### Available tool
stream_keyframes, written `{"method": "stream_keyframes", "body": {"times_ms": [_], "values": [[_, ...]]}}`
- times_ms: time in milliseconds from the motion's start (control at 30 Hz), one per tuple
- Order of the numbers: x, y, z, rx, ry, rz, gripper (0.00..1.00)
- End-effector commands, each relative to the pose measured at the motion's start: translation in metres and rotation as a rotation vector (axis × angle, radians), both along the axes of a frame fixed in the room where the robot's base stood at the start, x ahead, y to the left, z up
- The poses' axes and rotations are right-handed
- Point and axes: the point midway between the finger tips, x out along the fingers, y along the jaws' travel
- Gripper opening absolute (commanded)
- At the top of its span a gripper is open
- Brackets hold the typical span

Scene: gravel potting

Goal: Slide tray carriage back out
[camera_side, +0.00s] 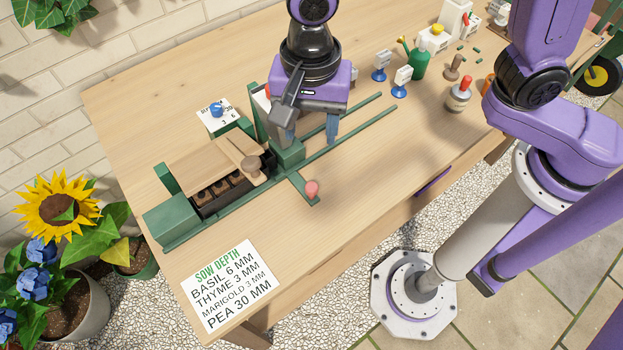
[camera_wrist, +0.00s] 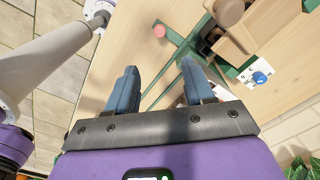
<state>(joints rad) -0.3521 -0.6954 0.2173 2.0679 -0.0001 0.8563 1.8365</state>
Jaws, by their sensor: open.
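The tray carriage (camera_side: 218,190) is a dark seed tray with several cells, at the left end of the green rails (camera_side: 362,125), partly under a wooden board (camera_side: 205,160). A pink knob (camera_side: 312,187) sits on a green side arm right of the tray and also shows in the wrist view (camera_wrist: 159,31). My gripper (camera_side: 311,134) is open and empty above the rails, right of the green block (camera_side: 287,154). Its blue fingers frame the wrist view (camera_wrist: 158,72).
A numbered blue dial (camera_side: 216,110) stands behind the tray. A sow depth card (camera_side: 228,287) lies at the front left.

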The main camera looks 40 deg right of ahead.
Motion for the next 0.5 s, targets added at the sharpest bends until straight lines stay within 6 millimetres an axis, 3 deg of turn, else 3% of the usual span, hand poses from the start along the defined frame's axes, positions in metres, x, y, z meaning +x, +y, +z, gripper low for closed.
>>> {"method": "stream_keyframes", "body": {"times_ms": [500], "values": [[-0.001,-0.002,-0.089,-0.004,0.003,0.003,0.53]]}}
